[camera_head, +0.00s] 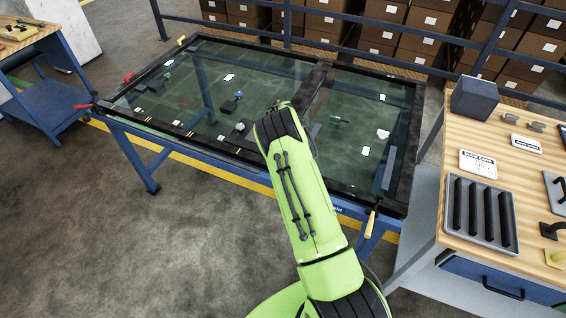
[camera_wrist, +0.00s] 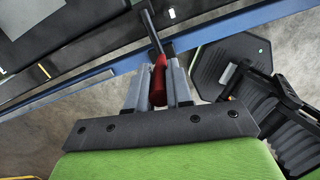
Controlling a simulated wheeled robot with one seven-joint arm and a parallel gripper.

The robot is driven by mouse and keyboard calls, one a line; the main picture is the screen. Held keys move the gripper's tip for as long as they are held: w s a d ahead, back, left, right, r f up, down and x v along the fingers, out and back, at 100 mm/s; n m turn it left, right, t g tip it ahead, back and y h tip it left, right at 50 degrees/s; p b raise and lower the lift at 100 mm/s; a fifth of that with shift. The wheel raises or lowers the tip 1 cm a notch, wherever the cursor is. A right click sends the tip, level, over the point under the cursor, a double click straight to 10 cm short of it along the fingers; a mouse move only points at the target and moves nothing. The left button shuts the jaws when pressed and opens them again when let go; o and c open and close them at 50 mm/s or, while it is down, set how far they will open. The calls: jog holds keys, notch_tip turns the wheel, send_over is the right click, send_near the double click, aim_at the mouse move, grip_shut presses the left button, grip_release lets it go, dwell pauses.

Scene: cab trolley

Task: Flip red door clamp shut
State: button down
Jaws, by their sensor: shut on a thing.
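A red door clamp handle (camera_wrist: 158,85) stands between the two grey fingers of my gripper (camera_wrist: 156,68) in the wrist view. The gripper is shut on this red grip. A dark metal lever runs from the grip up toward the black door frame edge (camera_wrist: 82,48). In the head view my green arm hides my gripper and this clamp. Two other red handles show at the left of the door frame, one at the front left corner (camera_head: 82,107) and one farther back (camera_head: 128,77). The glass door panel (camera_head: 225,75) lies flat on the blue trolley (camera_head: 178,150).
Yellow handles show at the back left (camera_head: 181,41) and front right (camera_head: 372,222) of the frame. A wooden workbench (camera_head: 466,130) stands close on the right. A blue-legged table (camera_head: 50,98) is at the left. Open floor (camera_head: 100,230) lies in front of the trolley.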

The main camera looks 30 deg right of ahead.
jog(key=c, duration=1)
grip_release()
jog(key=shift+d, duration=0.1)
jog(key=r, duration=0.5)
jog(key=a+r, duration=0.1)
jog(key=r, duration=0.4)
jog(key=s+r, duration=0.1)
jog(key=r, duration=0.4)
jog(key=shift+a+r, duration=0.3)
jog(key=shift+a, duration=0.1)
